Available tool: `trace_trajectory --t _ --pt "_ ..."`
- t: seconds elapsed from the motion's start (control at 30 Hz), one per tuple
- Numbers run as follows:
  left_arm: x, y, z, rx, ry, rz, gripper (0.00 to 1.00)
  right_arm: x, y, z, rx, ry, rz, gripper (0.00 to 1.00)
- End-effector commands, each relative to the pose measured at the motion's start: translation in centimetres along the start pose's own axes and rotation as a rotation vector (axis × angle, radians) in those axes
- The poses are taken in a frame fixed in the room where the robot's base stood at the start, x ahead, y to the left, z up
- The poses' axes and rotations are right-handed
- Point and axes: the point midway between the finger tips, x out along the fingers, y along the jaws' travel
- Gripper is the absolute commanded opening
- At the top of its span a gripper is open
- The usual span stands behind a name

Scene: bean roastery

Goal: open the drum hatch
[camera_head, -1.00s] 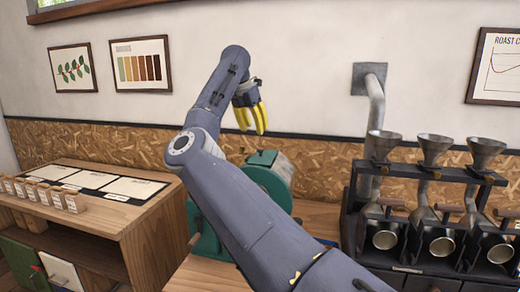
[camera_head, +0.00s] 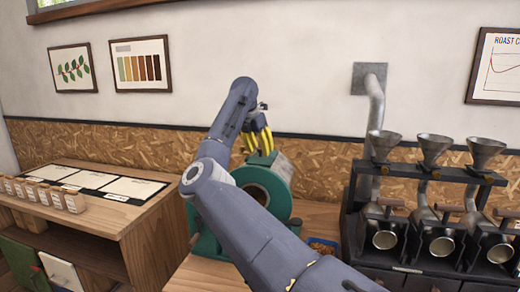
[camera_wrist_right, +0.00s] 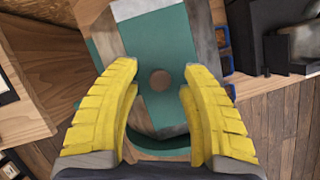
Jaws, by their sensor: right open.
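The teal roaster drum (camera_head: 283,172) stands on the wooden bench, partly hidden behind my right arm. Its round front, with a brown middle, shows above the arm. My right gripper (camera_head: 259,142), with yellow fingers, is just above the drum's top, pointing down. In the right wrist view its fingers are apart and empty. Between and beyond them is a teal panel (camera_wrist_right: 150,45) with a round brown knob (camera_wrist_right: 160,80); I cannot tell whether the fingers touch it. Whether the hatch is open is unclear. My left gripper is not in view.
A black rack (camera_head: 349,225) with metal funnels and scoops stands to the right of the drum. A small blue-edged tray (camera_head: 322,246) of brown contents lies between them.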

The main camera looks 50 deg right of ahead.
Motion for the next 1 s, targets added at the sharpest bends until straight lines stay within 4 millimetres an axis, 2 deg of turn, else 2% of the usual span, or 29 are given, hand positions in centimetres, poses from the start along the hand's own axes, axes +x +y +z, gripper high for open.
trace_trajectory --t 0.13,0.53,1.0 --pt "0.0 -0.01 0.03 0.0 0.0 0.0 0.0 0.0 0.0 0.0 0.0 0.0 0.0 0.45" --pt "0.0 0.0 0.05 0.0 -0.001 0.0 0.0 -0.01 0.01 -0.02 0.0 0.0 0.0 0.0" --pt "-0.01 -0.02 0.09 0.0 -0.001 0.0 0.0 0.01 -0.09 0.13 0.0 -0.002 -0.001 0.0"
